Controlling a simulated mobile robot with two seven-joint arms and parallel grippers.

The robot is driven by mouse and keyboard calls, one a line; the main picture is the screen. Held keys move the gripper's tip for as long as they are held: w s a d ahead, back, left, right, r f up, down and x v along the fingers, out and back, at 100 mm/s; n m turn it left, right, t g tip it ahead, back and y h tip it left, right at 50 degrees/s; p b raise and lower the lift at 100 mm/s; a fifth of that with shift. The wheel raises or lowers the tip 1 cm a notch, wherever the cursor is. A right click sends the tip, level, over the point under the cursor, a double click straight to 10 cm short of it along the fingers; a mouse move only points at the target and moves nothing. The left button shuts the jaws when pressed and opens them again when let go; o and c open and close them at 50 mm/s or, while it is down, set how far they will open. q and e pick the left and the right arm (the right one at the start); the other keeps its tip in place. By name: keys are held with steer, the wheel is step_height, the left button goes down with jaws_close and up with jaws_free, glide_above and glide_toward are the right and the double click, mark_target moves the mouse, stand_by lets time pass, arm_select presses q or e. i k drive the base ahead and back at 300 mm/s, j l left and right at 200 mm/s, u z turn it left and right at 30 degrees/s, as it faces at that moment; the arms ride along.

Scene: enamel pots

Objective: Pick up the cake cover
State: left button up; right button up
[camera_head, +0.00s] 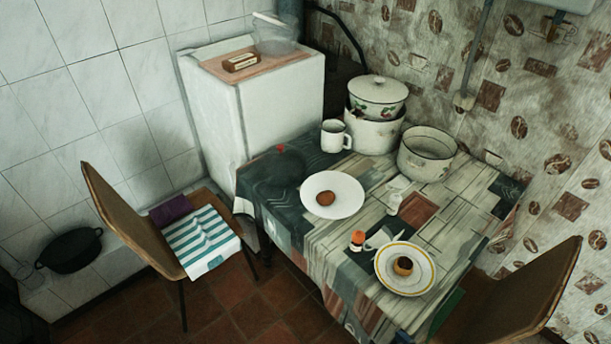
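No object is plainly recognisable as the cake cover. A dark rounded shape with a small red top (285,168) sits at the back left of the table, and it may be a cover; its outline blends into the dark cloth. A clear see-through vessel (276,38) with a pale rim or lid stands on the white fridge (215,105), at its back right corner. Neither of my grippers shows in the head view.
The table (335,255) bears a white plate (345,187), a yellow-rimmed plate (420,273), an egg cup (357,242), a white mug (334,136) and enamel pots (427,153). Chairs (125,215) stand left and right (535,300).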

mark_target(281, 165)
steer(key=z, duration=0.35)
steer(key=i+j+z, duration=0.15)
steer(key=z, duration=0.25)
steer(key=j+z, duration=0.1)
steer(key=z, duration=0.25)
steer(key=i+j+z, duration=0.15)
steer(key=j, duration=0.2)
steer(key=j+z, duration=0.2)
steer(key=i+j+z, duration=0.15)
steer(key=j, duration=1.15)
steer(key=i+z, duration=0.05)
steer(key=i, duration=0.05)
